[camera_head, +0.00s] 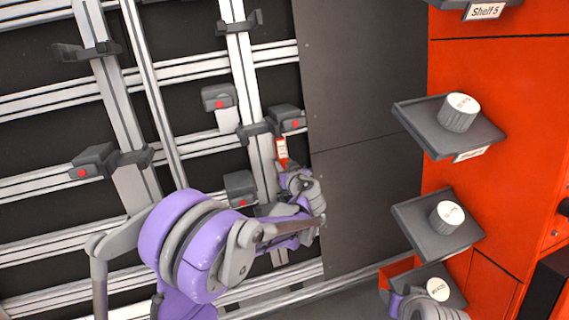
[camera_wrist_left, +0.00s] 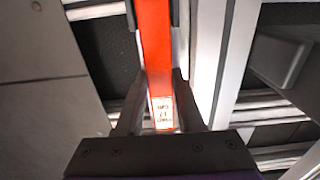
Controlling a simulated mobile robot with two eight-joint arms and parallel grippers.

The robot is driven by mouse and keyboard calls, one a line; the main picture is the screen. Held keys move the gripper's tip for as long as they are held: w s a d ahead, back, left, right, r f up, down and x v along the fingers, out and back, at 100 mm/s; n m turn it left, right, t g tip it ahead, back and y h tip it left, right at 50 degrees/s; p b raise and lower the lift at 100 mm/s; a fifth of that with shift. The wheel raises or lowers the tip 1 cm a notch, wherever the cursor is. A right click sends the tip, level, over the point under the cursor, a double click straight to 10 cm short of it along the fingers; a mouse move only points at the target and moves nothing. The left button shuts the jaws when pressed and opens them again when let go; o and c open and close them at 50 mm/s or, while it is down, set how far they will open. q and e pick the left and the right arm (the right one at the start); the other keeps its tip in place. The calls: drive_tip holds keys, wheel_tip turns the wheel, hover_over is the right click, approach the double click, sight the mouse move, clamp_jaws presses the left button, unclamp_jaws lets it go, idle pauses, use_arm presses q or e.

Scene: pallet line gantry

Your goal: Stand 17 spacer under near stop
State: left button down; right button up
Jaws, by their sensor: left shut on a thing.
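The 17 spacer is a long orange-red bar with a white label. In the head view the spacer (camera_head: 281,151) stands out above my left gripper (camera_head: 286,172), beside a vertical aluminium rail. In the left wrist view the spacer (camera_wrist_left: 155,45) runs between the two fingers of my left gripper (camera_wrist_left: 158,98), which is shut on it; its label, seemingly reading 17, lies at the fingers. A dark stop with a red dot (camera_head: 287,119) is just above the spacer in the head view. I cannot tell whether they touch. My right arm shows at bottom right; its fingertips are hidden.
Other dark stops (camera_head: 240,187) (camera_head: 97,162) with red dots sit on the rails. Grey shelves (camera_head: 405,108) (camera_head: 410,216) holding white-topped knobbed pieces (camera_head: 459,112) stick out from the orange cabinet (camera_head: 500,80) at right. A flat dark panel (camera_head: 360,80) lies between.

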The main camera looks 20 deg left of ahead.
use_arm(q)
drive_tip(key=shift+c, duration=2.2)
unclamp_jaws()
drive_tip(key=v, duration=1.1)
drive_tip(key=shift+a, duration=0.1)
